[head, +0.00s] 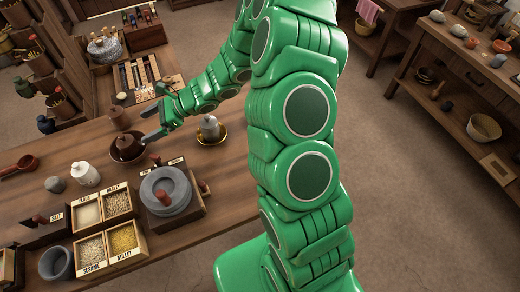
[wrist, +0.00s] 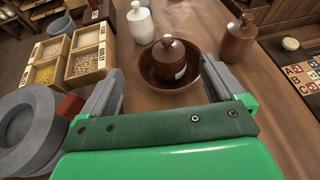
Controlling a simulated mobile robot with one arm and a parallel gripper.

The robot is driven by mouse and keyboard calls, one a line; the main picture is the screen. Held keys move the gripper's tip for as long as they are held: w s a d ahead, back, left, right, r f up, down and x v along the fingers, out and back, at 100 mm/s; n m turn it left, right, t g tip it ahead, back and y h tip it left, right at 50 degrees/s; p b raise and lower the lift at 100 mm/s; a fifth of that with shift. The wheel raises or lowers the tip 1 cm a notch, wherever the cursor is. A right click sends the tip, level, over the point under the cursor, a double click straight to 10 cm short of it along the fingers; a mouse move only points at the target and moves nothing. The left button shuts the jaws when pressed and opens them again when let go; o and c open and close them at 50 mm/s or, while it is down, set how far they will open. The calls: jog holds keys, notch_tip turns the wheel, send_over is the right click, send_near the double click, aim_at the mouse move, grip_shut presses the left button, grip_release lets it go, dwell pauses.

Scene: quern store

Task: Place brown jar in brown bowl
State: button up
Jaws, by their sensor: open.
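The brown bowl (head: 140,158) stands on the wooden table and also shows in the wrist view (wrist: 146,67). A brown lidded jar (wrist: 169,60) with a knob and a small pale label sits upright inside the bowl; it shows in the head view too (head: 126,143). My gripper (wrist: 162,68) is open, one grey finger on each side of the jar and bowl in the wrist view. I see no finger clearly touching the jar. In the head view my gripper (head: 146,125) is beside the bowl, on its right. The jar's lower part is hidden by the bowl.
Another brown jar (wrist: 238,41) stands beyond the bowl. A white jar (head: 85,174), a grey quern (head: 167,192) and labelled grain boxes (head: 119,201) are nearby. Bare table lies between the bowl and the saucer.

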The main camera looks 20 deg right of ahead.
jog(key=s+d+r+n+g+h, duration=0.25)
jog(key=s+r+n+g, duration=0.25)
jog(key=s+r+n, duration=0.95)
jog(key=s+d+r+n+h, duration=0.1)
jog(key=s+d+r+h, duration=0.1)
jog(key=s+d, duration=0.4)
jog(key=s+d+r+n+h, duration=0.1)
jog(key=s+d+n+h, duration=0.1)
jog(key=s+d+h, duration=0.3)
jog(key=s+d+r+n+t+h, duration=0.1)
jog(key=s+d+h, duration=0.3)
jog(key=s+d, duration=0.5)
jog(key=s+r+n, duration=0.1)
jog(key=s, duration=0.2)
jog(key=shift+d+r, duration=0.25)
jog(key=shift+r, duration=0.05)
